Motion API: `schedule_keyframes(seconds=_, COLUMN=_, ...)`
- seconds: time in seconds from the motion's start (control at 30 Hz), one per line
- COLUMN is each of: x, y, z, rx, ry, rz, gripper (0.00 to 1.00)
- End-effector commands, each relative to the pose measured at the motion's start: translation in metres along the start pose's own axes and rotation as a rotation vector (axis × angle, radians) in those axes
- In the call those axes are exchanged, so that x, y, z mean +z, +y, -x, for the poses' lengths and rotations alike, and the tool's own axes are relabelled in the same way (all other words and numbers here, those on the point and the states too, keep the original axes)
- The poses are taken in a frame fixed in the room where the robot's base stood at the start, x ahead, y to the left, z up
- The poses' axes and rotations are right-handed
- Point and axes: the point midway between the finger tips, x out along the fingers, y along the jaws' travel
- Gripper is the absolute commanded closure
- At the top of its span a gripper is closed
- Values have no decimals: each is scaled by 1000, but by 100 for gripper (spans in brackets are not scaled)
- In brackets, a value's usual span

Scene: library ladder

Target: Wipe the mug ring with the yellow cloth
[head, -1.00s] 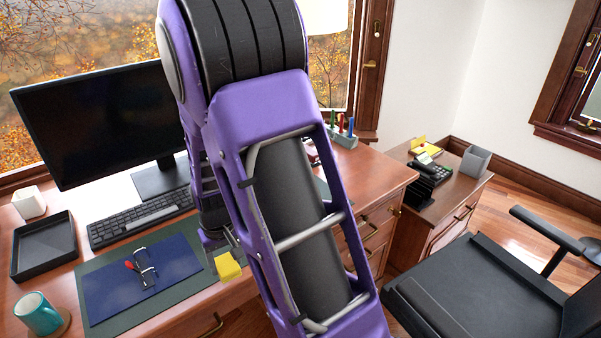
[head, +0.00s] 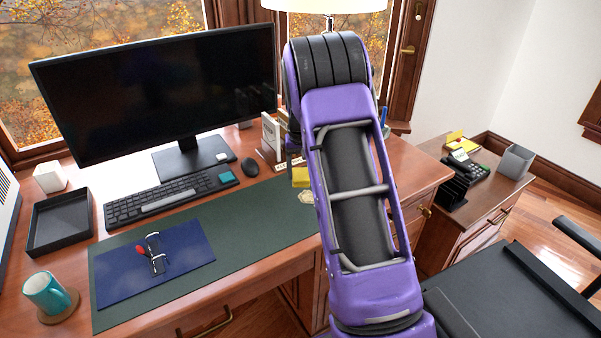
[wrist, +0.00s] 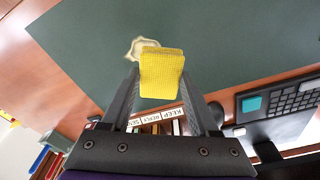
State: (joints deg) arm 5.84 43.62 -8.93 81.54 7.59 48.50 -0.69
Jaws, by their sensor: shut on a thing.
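My gripper (wrist: 161,95) is shut on the yellow cloth (wrist: 162,73), which hangs folded between the fingertips in the wrist view. The cloth also shows in the head view (head: 300,178), to the left of my purple arm. The mug ring (wrist: 141,46) is a pale brownish stain on the green desk mat (wrist: 215,50), just beyond the cloth in the wrist view and partly covered by it. The ring also shows in the head view (head: 306,197), just below the cloth and beside my arm. I cannot tell whether the cloth touches the mat.
A blue folder (head: 190,262) with glasses lies on the mat's left part. A teal mug (head: 46,292) stands on a coaster at far left. A keyboard (head: 165,202), mouse (head: 249,167) and monitor (head: 160,95) are behind the mat. A label rack (wrist: 160,122) is near my gripper.

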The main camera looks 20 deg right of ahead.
Motion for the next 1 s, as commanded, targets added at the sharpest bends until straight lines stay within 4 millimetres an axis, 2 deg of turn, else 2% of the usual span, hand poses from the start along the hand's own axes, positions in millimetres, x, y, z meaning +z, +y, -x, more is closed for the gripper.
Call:
schedule_keyframes(seconds=0.17, x=0, y=0, z=-9, rx=0, ry=0, rz=-1, gripper=100)
schedule_keyframes(seconds=0.6, x=6, y=0, z=-53, rx=0, ry=0, rz=-1, gripper=100)
schedule_keyframes(seconds=1.0, x=7, y=0, z=-58, rx=0, ry=1, rz=0, gripper=100)
